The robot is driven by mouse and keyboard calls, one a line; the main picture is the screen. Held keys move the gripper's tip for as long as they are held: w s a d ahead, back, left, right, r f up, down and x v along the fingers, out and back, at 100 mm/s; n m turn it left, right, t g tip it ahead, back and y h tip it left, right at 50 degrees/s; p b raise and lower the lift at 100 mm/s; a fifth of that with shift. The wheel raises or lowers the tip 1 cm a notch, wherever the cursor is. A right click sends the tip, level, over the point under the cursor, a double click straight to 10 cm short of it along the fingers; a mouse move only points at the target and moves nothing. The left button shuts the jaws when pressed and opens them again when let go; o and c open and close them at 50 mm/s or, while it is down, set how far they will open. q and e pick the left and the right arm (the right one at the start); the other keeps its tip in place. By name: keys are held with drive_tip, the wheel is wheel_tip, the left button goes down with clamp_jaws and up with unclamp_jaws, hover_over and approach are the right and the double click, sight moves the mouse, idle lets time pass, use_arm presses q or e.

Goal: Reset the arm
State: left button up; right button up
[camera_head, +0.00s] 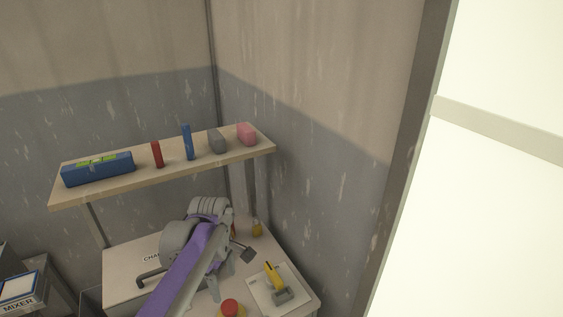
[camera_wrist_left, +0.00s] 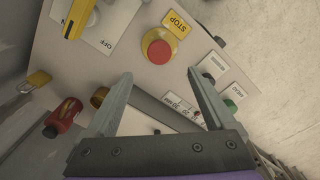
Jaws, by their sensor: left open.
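My left arm, purple and grey, reaches in from the bottom of the head view over a pale control panel (camera_head: 125,265). My left gripper (camera_head: 224,280) is above the panel. In the left wrist view its two fingers (camera_wrist_left: 158,76) stand wide apart with nothing between their tips. A red stop button on a yellow base (camera_wrist_left: 159,46) lies just beyond the fingertips; it also shows in the head view (camera_head: 230,306). The arm hides part of the panel. My right gripper is not in view.
A yellow-handled switch (camera_head: 274,277) rises from the panel's right side. A shelf (camera_head: 180,178) above carries a blue case (camera_head: 97,170), red and blue cylinders, and grey and pink blocks.

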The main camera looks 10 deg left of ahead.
use_arm(q)
drive_tip(key=s+d+f+m+t, duration=0.1)
drive_tip(key=s+f+m+t, duration=0.1)
drive_tip(key=s+m, duration=0.6)
drive_tip(key=s+d+f+m+t+p, duration=0.1)
drive_tip(key=s+d+f+m+t, duration=0.1)
drive_tip(key=s+m, duration=0.6)
drive_tip(key=s+t, duration=0.1)
drive_tip(key=s, duration=0.1)
drive_tip(key=shift+s+f, duration=0.3)
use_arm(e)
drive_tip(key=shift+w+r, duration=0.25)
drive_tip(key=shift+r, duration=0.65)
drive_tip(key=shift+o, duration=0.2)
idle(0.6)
